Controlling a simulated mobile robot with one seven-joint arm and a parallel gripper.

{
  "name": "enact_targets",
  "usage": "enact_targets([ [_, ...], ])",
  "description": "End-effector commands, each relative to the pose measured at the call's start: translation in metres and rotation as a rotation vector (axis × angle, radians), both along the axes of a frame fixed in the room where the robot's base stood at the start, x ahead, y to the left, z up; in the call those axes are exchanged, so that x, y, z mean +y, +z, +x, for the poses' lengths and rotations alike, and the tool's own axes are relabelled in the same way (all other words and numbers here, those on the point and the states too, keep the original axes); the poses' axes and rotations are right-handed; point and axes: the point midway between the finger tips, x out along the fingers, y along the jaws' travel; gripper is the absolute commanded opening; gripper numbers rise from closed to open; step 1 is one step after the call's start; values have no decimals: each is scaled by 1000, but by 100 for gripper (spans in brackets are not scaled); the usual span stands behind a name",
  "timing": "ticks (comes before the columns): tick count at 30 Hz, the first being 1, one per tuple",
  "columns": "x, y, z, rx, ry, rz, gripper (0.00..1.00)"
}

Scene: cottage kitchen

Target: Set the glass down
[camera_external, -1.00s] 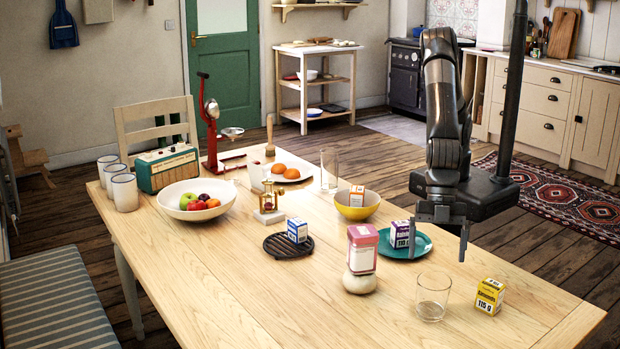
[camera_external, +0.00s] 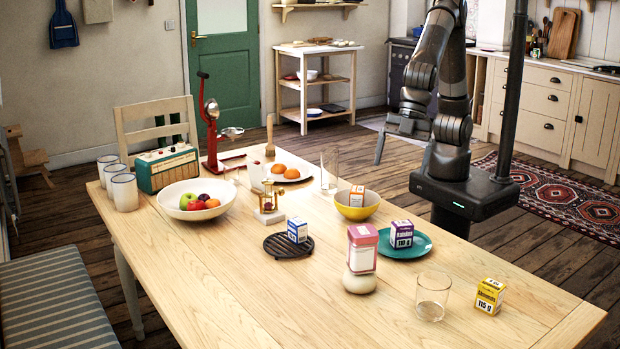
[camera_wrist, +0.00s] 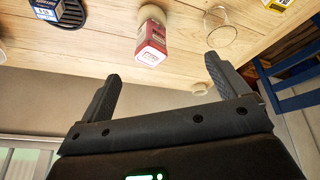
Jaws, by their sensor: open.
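A clear drinking glass (camera_external: 432,297) stands upright on the near right part of the wooden table (camera_external: 250,300), touching nothing beside it. It also shows at the top of the wrist view (camera_wrist: 220,32). A second, taller clear glass (camera_external: 330,172) stands at the far edge of the table. My gripper (camera_external: 402,150) is raised beyond the far right side of the table, clear of both glasses. In the wrist view its two fingers (camera_wrist: 160,70) are wide apart with nothing held between them.
Left of the near glass, a pink tin (camera_external: 362,252) sits on a pale round jar (camera_external: 359,283). A yellow box (camera_external: 489,296) stands to its right. A teal plate (camera_external: 418,244) with a purple-and-white box (camera_external: 401,234) lies behind. The front middle of the table is clear.

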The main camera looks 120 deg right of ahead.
Motion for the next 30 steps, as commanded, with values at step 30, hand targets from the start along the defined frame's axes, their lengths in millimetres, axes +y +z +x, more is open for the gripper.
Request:
enact_targets([
  [30,-246,63,-269,-61,-536,108,92],
])
